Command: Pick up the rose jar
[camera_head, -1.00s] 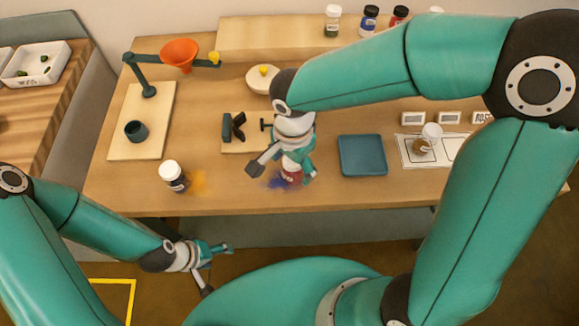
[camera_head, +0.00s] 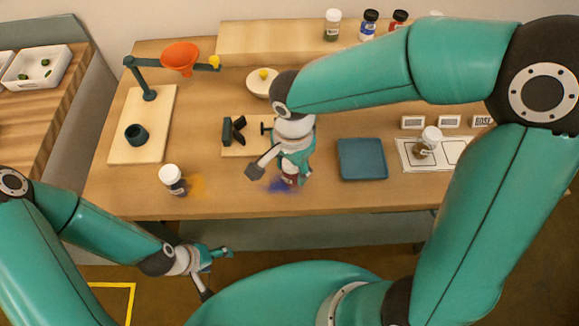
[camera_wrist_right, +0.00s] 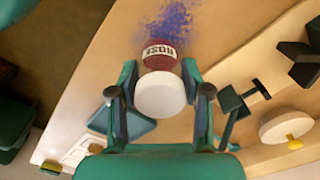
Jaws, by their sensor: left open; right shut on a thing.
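The rose jar (camera_wrist_right: 160,52) has a white lid, dark red contents and a label reading ROSE in the right wrist view. In the head view only a small dark red part of it (camera_head: 291,180) shows below my right gripper (camera_head: 292,172), near the table's front edge. My right gripper is shut on the jar, one finger on each side, in the right wrist view (camera_wrist_right: 160,80). I cannot tell whether the jar is clear of the table. My left gripper (camera_head: 222,253) is open and empty, in front of the table edge at lower left.
A dark jar with a white lid (camera_head: 173,180) stands at the left front beside an orange stain. A blue tray (camera_head: 362,158) lies right of my right gripper. A brown jar (camera_head: 428,143) stands on a white marked card. Several jars stand on the back shelf (camera_head: 260,38).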

